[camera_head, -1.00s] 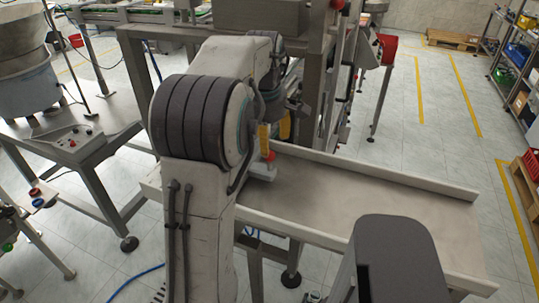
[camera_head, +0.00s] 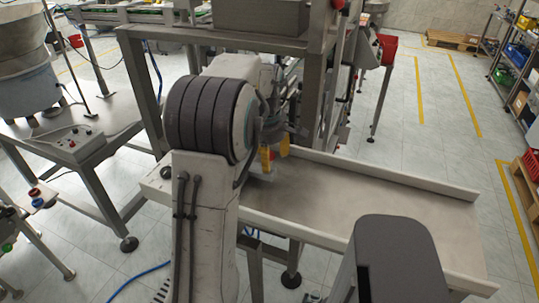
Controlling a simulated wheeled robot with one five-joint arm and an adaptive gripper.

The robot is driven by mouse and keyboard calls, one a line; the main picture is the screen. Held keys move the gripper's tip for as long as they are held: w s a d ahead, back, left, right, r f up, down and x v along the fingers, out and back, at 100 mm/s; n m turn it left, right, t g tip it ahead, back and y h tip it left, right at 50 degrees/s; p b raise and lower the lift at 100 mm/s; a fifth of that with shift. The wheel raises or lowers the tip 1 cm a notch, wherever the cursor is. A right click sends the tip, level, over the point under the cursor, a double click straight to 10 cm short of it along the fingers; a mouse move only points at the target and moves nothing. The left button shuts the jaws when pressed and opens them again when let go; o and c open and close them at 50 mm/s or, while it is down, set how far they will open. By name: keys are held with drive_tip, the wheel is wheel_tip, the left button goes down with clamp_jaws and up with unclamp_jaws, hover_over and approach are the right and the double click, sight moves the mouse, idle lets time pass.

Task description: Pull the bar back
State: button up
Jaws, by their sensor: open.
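My gripper (camera_head: 275,157) shows just right of my arm's big shoulder joint, low over the left part of the pale tray-like chute (camera_head: 360,200). Its two yellow fingers are apart, so it is open. A small red part (camera_head: 271,155) shows between or just behind the fingers. I cannot tell whether the fingers touch it. The bar cannot be made out clearly; my arm and gripper hide much of that end of the chute.
A grey machine frame (camera_head: 330,75) stands close behind the gripper. The chute's raised far rim (camera_head: 400,178) runs to the right, and its right part is empty. A table with a control box (camera_head: 72,140) stands at the left. Shelves are at the far right.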

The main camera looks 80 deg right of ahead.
clamp_jaws()
idle(0.4)
drive_tip(key=shift+s+a, duration=0.1)
drive_tip(key=shift+s, duration=0.05)
